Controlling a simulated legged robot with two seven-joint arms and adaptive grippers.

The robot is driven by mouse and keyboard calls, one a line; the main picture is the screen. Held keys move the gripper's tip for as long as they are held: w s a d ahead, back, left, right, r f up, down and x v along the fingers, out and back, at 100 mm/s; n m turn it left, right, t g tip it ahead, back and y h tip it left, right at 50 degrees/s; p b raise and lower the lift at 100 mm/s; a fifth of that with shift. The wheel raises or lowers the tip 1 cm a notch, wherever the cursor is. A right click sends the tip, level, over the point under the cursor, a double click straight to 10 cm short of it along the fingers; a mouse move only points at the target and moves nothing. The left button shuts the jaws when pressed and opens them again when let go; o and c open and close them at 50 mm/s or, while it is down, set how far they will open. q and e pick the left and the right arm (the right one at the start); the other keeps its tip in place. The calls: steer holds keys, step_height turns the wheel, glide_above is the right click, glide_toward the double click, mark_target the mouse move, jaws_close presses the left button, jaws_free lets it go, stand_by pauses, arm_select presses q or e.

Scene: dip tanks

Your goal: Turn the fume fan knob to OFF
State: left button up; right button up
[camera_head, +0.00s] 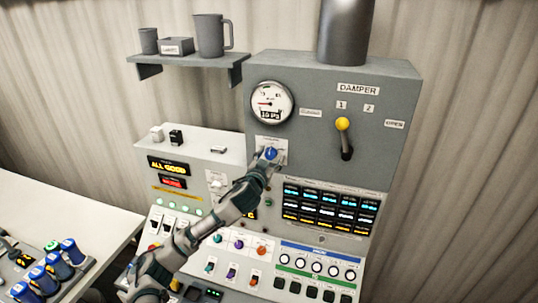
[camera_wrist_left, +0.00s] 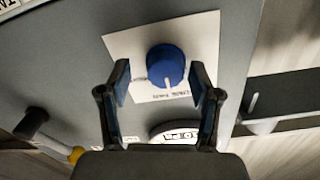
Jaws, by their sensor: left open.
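The fume fan knob (camera_wrist_left: 165,66) is a round blue knob with a pale pointer line, on a white label plate (camera_wrist_left: 205,45) in the left wrist view. In the head view the blue knob (camera_head: 270,153) shows just below the round gauge, at the end of my left arm. My left gripper (camera_wrist_left: 163,85) is open, with one finger on each side of the knob. Gaps seem to show between the fingers and the knob, so I see no grip on it. The small print on the plate is too blurred to read. My right gripper is not in view.
The pressure gauge (camera_head: 271,102) sits just above the knob. A yellow-tipped damper lever (camera_head: 343,125) stands out to the right. Below are lit displays (camera_head: 331,208) and a row of dials (camera_head: 317,267).

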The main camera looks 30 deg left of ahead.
arm_select(q)
steer(key=shift+a, duration=0.15)
steer(key=shift+c, duration=0.9)
steer(key=shift+a+f, duration=0.1)
steer(key=shift+a, duration=0.3)
steer(key=c, duration=0.8)
steer(key=shift+c, duration=0.8)
steer(key=shift+d, duration=0.2)
steer(key=shift+f+n+b, duration=0.1)
steer(key=shift+n+b, duration=0.5)
steer(key=shift+n, duration=0.2)
steer(key=shift+n+b, duration=0.45)
steer(key=shift+n, duration=0.35)
steer(key=n+b, duration=0.1)
steer(key=n, duration=0.1)
steer(key=shift+w+n, duration=0.1)
steer(key=shift+n, duration=0.2)
steer(key=n, duration=0.2)
steer(key=shift+n, duration=0.4)
steer(key=shift+n+p, duration=0.4)
steer(key=shift+n, duration=1.4)
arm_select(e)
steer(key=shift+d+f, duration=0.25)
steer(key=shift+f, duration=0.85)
